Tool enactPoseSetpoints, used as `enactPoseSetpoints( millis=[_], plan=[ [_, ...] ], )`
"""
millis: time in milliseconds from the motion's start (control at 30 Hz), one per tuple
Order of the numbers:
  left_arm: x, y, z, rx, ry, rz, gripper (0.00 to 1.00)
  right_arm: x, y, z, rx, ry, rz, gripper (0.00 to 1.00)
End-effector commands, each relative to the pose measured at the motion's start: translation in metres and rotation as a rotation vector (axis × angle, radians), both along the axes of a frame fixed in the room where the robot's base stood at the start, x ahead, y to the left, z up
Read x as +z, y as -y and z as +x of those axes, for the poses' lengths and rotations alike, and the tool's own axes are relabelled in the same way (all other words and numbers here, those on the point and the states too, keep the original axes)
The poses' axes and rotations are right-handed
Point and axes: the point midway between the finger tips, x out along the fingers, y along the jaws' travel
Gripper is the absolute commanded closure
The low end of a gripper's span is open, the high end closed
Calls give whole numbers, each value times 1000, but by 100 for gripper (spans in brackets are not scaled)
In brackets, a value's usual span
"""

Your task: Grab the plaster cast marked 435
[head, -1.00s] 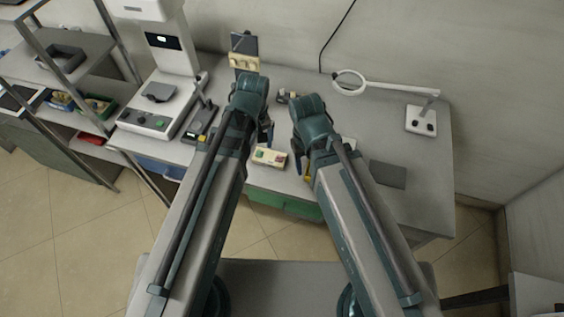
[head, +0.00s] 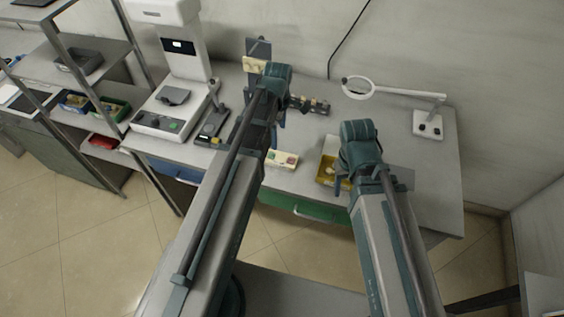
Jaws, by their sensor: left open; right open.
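No marking 435 can be read in the head view, so I cannot tell which thing is that cast. A yellow tray (head: 323,178) with pale pieces in it sits near the middle of the bench, partly hidden by my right gripper. A dark rack (head: 312,105) with small pale items stands behind it. A cream block (head: 254,65) stands at the back by a dark panel. My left gripper (head: 277,122) is open over the bench, left of the rack, largely hidden by its arm. My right gripper (head: 345,186) is open at the tray's right side, partly hidden.
A cream box with coloured buttons (head: 282,160) lies near the bench's front edge. A white instrument (head: 185,55) stands at the left, beside a metal shelf unit (head: 70,60). A magnifier lamp (head: 358,87) stands at the back right. The bench's right side is mostly clear.

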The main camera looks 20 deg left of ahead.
Motion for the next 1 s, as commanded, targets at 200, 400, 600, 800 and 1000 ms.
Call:
enactPoseSetpoints(
  millis=[200,400,600,800,1000],
  plan=[
    [-38,0,0,-1,0,0,0,-38,0,0,0,0,0,42],
    [-64,1,0,-2,0,0,0,-64,0,0,0,0,0,42],
    [-73,1,0,-2,0,0,0,-73,0,0,0,0,0,42],
    [-75,2,-1,-2,0,0,0,-75,0,0,0,0,0,42],
    [-93,6,-3,-3,0,0,0,-93,0,0,0,0,0,42]
  ],
)
